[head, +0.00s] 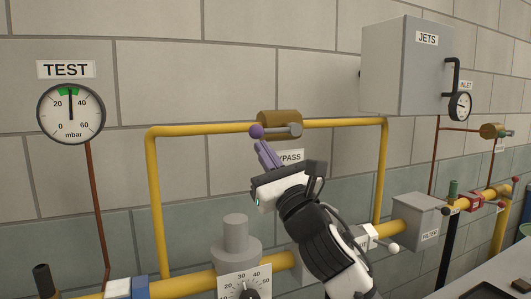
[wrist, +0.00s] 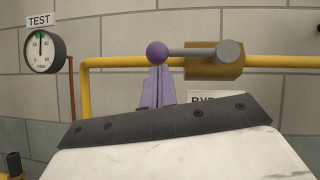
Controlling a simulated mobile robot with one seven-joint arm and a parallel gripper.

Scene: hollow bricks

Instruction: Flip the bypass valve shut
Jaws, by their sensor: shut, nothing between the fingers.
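The bypass valve (head: 279,118) is a brass body on the upper yellow pipe, above a partly covered BYPASS label (head: 291,156). Its grey lever lies along the pipe and points left, ending in a purple ball knob (head: 257,131). In the wrist view the valve body (wrist: 214,68), the lever (wrist: 190,51) and the knob (wrist: 157,53) show clearly. My gripper (head: 264,148) has purple fingers, shut and empty, just below the knob. In the wrist view the fingertips (wrist: 157,70) reach up to the knob's underside; I cannot tell whether they touch it.
A grey JETS box (head: 405,68) hangs on the wall at right. A TEST gauge (head: 71,114) is at left. A regulator (head: 236,242) with a dial and a FILTER box (head: 412,220) sit on the lower pipe. The wall around the upper pipe is clear.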

